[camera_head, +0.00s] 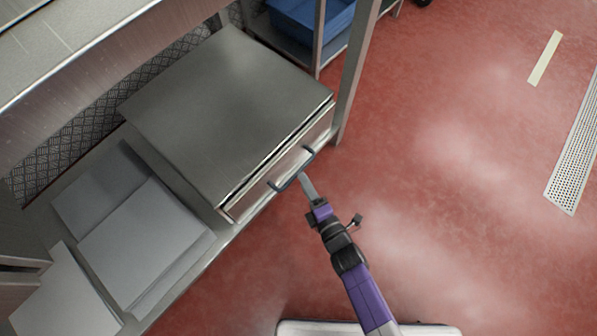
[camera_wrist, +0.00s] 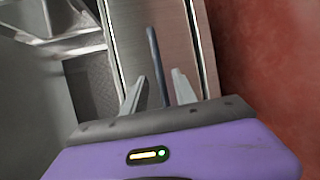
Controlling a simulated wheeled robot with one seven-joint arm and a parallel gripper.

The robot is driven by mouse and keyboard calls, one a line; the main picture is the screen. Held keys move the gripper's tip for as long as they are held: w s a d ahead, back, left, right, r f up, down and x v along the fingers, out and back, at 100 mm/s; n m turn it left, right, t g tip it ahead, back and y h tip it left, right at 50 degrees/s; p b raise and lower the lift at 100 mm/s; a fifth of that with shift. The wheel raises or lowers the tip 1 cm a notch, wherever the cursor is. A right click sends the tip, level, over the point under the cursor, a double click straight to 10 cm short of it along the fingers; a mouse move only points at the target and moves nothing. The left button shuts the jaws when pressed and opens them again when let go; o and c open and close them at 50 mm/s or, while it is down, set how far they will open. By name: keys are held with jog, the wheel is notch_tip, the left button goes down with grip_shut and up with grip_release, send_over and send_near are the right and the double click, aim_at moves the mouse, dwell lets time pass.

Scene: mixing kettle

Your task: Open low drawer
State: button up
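The low drawer (camera_head: 280,178) is in a grey metal cabinet on a low shelf; its front looks closed, close against the cabinet. Its dark bar handle (camera_head: 284,183) runs along the front and also shows in the wrist view (camera_wrist: 153,45). My gripper (camera_head: 303,178) is at the handle, in front of the drawer. In the wrist view my two fingers (camera_wrist: 159,75) are apart, and the handle bar lies between them.
A metal table leg (camera_head: 353,80) stands just right of the cabinet. Grey flat panels (camera_head: 145,240) lie on the shelf (camera_head: 215,245) to the left. A blue bin (camera_head: 305,22) is at the back. The red floor (camera_head: 450,190) to the right is clear.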

aim_at(298, 171)
jog(key=shift+b+x, duration=0.85)
jog(key=shift+x, duration=1.8)
grip_shut()
